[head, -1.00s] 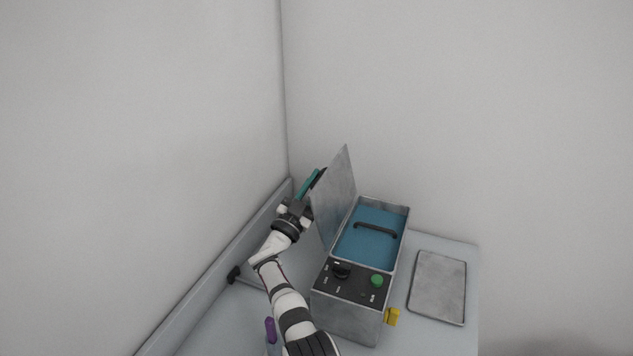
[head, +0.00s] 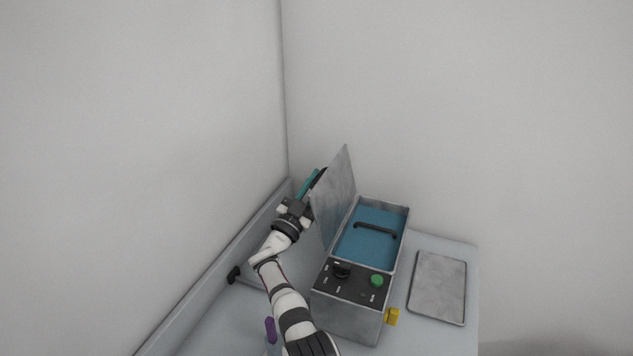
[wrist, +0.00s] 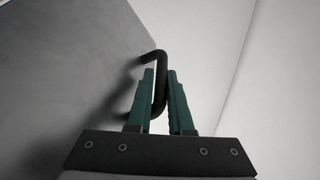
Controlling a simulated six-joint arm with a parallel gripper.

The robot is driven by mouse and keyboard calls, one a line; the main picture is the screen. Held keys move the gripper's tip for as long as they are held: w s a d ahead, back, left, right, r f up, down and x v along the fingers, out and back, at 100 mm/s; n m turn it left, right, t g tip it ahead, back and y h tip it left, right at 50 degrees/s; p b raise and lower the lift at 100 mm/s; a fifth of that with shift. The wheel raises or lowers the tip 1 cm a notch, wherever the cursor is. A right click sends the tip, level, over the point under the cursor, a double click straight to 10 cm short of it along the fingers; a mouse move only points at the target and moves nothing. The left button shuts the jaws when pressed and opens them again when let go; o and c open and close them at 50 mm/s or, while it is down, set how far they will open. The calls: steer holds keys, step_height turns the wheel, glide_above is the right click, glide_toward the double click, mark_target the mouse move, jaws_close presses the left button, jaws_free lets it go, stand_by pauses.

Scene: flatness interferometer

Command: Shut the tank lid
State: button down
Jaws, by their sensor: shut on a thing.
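The tank (head: 350,318) is a grey metal box with blue inside (head: 365,247) and a dark bar handle (head: 375,230) in it. Its grey lid (head: 335,197) stands raised and nearly upright on the tank's left side. My gripper (head: 313,182) is behind the lid, on its left. In the wrist view, the green fingers (wrist: 160,92) are shut on the black lid handle (wrist: 160,70), with one finger on each side of it. The lid's face (wrist: 70,70) fills the left of that view. In the head view, the lid hides part of the handle.
The tank's front panel has a green button (head: 377,280) and a black knob (head: 341,270). A yellow part (head: 392,316) sticks out on the right. A flat grey tray (head: 438,288) lies right of the tank. A purple object (head: 270,330) stands near my arm. Walls rise behind and left.

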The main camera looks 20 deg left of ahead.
steer(key=shift+s+r, duration=0.1)
steer(key=d+r+m+g+h, duration=0.2)
steer(key=d+m+g+h, duration=0.2)
steer(key=d+m, duration=0.75)
steer(key=d+f+m+g+y, duration=0.2)
steer(key=d+f+m+g, duration=0.1)
steer(key=d+f+m, duration=0.5)
steer(key=shift+d+f+m, duration=0.15)
steer(key=shift+f+m, duration=0.5)
steer(key=shift+m, duration=0.8)
steer(key=shift+f, duration=0.15)
steer(key=c, duration=1.1)
jaws_free()
